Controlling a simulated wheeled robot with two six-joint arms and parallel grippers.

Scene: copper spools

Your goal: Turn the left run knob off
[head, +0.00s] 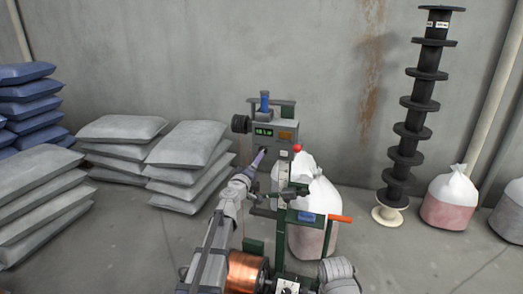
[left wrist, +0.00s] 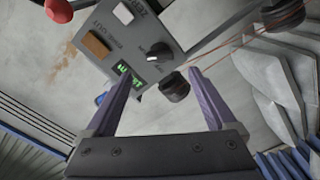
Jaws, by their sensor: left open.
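My left gripper (left wrist: 160,71) is open and empty. Its purple fingers point at the panel, with the knob showing beyond the gap between the tips; I cannot tell the exact distance. In the head view the left gripper (head: 259,158) hides part of the panel's lower left. My right gripper is not seen.
An orange button (left wrist: 97,45), a white button (left wrist: 122,14) and a red mushroom button (left wrist: 58,10) sit near the knob. A black wheel (left wrist: 175,87) shows below it. A copper spool (head: 246,270) and white-topped bags (head: 316,205) stand nearby. Grey sacks (head: 190,160) lie left.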

